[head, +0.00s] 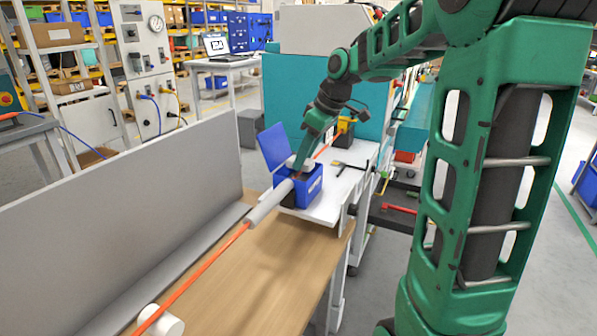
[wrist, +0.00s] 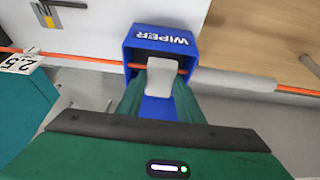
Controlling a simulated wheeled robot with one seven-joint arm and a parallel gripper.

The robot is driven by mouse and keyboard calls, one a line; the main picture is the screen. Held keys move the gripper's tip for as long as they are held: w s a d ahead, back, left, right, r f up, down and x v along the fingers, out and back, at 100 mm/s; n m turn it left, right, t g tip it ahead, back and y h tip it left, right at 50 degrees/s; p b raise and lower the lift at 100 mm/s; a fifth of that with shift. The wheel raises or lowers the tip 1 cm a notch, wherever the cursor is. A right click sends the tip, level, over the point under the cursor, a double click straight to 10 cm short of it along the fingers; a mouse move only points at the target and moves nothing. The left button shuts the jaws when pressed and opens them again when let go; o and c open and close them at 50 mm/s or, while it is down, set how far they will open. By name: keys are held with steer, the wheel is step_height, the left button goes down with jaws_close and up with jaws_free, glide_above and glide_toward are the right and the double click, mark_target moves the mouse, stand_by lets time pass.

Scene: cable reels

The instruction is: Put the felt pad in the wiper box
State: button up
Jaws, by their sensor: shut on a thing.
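The wiper box (wrist: 191,48) is blue, open at the top and marked WIPER. It stands on a white ledge in the head view (head: 307,194), its blue lid (head: 274,147) raised. An orange cable (wrist: 88,62) passes through the box. The felt pad (wrist: 160,76) is a pale grey-white piece between my green fingers. My gripper (wrist: 158,90) is shut on it, over the box opening and pointing down in the head view (head: 302,160). The pad overlaps the cable in the wrist view. I cannot tell whether it touches the cable or the box floor.
A grey tube (head: 269,204) surrounds the cable beside the box. A white roller (head: 160,321) is at the near end. A tall grey panel (head: 120,215) stands along the left of the wooden table (head: 265,290). A black-handled tool (head: 350,166) lies right of the box.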

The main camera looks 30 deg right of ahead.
steer(key=shift+w+a+f, duration=0.15)
steer(key=shift+w+f, duration=0.25)
steer(key=shift+w, duration=0.25)
steer(key=shift+f, duration=2.05)
steer(key=shift+f, duration=0.1)
steer(key=o, duration=0.8)
steer(key=v, duration=1.2)
steer(key=s+f+m+g, duration=0.1)
steer(key=s+f+m, duration=0.3)
steer(key=s, duration=0.6)
steer(key=s+f+m+g+h, duration=0.1)
steer(key=s+f+m, duration=0.3)
steer(key=s, duration=0.6)
steer(key=s+f+m+g+h, duration=0.1)
steer(key=s+f+m, duration=0.4)
steer(key=s, duration=0.5)
steer(key=shift+f+g, duration=0.4)
steer(key=shift+f, duration=0.6)
